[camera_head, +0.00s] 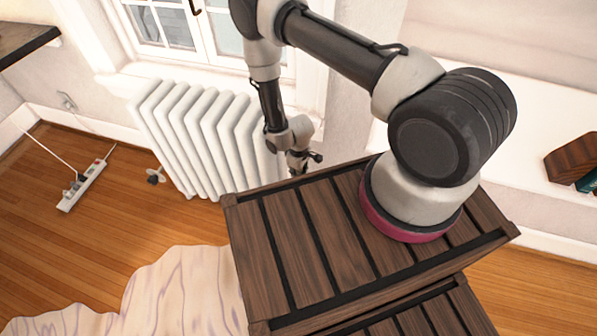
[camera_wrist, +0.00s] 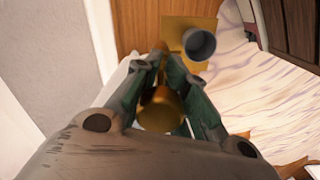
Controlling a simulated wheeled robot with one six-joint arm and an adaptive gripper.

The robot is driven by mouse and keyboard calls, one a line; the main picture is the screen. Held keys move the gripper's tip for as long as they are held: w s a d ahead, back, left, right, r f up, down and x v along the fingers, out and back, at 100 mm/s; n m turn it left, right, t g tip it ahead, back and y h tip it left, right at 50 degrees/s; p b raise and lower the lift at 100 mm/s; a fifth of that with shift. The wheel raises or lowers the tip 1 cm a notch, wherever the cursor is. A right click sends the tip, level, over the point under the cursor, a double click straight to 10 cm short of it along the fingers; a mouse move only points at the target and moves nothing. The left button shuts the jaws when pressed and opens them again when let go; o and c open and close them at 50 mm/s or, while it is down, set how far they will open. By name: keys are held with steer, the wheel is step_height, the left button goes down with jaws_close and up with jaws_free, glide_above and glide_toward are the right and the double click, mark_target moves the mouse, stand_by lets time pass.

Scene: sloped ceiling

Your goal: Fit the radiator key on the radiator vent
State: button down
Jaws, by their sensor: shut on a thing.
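My gripper (camera_wrist: 165,82) is shut on a brass-coloured piece (camera_wrist: 160,110), which I take to be the radiator key. The fingers hide part of it. Just beyond the fingertips, to the upper right, is a grey round piece with a dark end (camera_wrist: 200,44) in front of a flat brass-coloured patch (camera_wrist: 188,27). I cannot tell whether this is the vent or whether it touches the key. In the head view my gripper (camera_head: 304,162) is beside the right end of the white radiator (camera_head: 190,135), above the crate's far edge. The key and vent cannot be made out there.
A slatted dark wooden crate (camera_head: 290,245) stands close in front of the gripper. A power strip (camera_head: 84,186) with cords lies on the floor at left. A pale wavy rug (camera_head: 180,290) covers the near floor. A window is above the radiator.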

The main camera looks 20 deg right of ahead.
steer(key=shift+f, duration=0.15)
steer(key=c, duration=1.4)
jaws_free()
steer(key=shift+o, duration=0.2)
